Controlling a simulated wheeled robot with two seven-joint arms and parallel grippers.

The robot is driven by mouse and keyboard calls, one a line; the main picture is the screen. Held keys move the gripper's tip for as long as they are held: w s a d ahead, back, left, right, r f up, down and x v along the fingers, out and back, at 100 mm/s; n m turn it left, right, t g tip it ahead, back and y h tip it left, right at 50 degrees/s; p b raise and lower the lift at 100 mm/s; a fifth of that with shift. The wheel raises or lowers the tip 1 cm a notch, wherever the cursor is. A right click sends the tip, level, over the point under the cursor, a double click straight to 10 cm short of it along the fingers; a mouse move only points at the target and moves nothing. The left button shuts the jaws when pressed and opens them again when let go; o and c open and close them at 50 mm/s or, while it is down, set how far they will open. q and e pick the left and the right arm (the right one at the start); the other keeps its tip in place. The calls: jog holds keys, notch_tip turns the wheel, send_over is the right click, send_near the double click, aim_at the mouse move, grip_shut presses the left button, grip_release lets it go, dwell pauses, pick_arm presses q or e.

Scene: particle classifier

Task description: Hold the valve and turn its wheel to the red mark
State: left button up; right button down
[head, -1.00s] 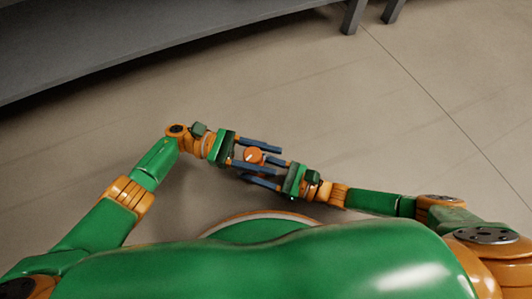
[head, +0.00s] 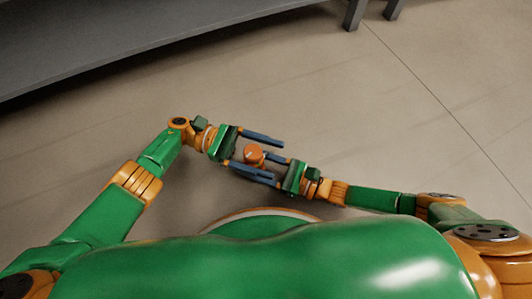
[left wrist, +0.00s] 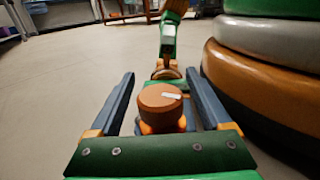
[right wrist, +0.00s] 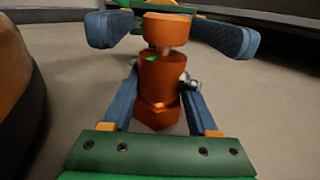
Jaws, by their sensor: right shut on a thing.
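The valve has an orange body (right wrist: 160,85) with a rounder orange wheel (left wrist: 157,97) on top. A pale pointer mark shows on the wheel in the left wrist view. A small green mark shows just under the wheel in the right wrist view; I see no red mark. My right gripper (right wrist: 158,78) is shut on the valve body, one finger on each side, holding it upright above the floor. My left gripper (left wrist: 161,72) is open, with its fingers spread on both sides of the wheel and gaps showing; it also shows in the head view (head: 279,163).
A grey bench (head: 130,45) runs along the top left of the head view, with its legs at the top right. The floor (head: 400,120) around the grippers is clear. My own round base lies close beside the arms.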

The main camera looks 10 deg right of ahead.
pick_arm(q)
notch_tip(320, 180, up, 10)
dwell(0.6)
jog(key=a+f+n+t+h, duration=0.1)
jog(key=a+f+n+t, duration=0.6)
jog(key=a+f+t, duration=0.35)
jog(key=w+d, duration=0.2)
jog(key=d, duration=0.8)
jog(key=shift+d+r+t, duration=0.25)
jog(key=shift+d+t, duration=0.1)
jog(key=shift+t, duration=0.1)
